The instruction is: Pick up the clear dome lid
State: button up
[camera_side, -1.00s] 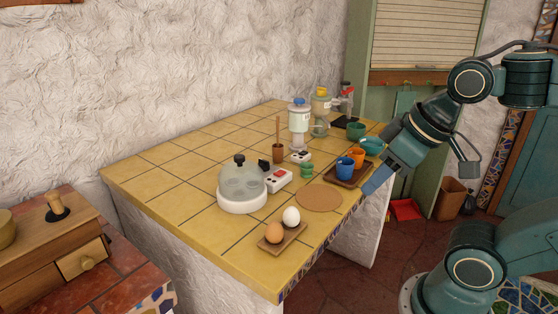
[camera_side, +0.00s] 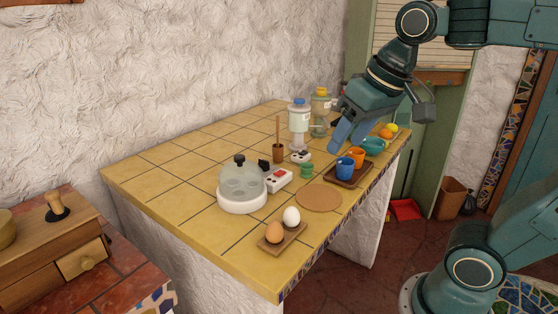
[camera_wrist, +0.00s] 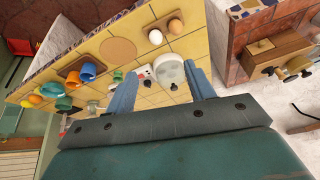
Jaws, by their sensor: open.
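The clear dome lid (camera_side: 240,178), with a black knob on top, sits on a round white base (camera_side: 243,204) at the front left of the yellow tiled counter. In the wrist view the dome lid (camera_wrist: 171,70) shows between the two fingers, some way beyond them. My gripper (camera_side: 347,148) is open and empty over the right part of the counter, well to the right of the lid. Its two blue fingers also show in the wrist view (camera_wrist: 160,72).
A red-buttoned box (camera_side: 279,180) stands close to the lid's right. Nearby are eggs on a wooden tray (camera_side: 283,238), a round cork mat (camera_side: 318,197) and cups on a tray (camera_side: 349,178). A blender (camera_side: 299,128) stands behind. Left counter tiles are clear.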

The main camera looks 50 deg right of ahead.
jog(key=w+r+m+g, duration=0.1)
jog(key=w+r+m, duration=0.25)
jog(key=w, duration=0.55)
jog(key=m+g, duration=0.4)
jog(key=m, duration=0.5)
send_over(239, 156)
jog(key=shift+s+f, duration=0.1)
jog(key=shift+f, duration=2)
jog(key=shift+f, duration=0.1)
jog(key=shift+f, duration=4.2)
jog(key=shift+a+f, duration=0.1)
jog(key=shift+f, duration=2.5)
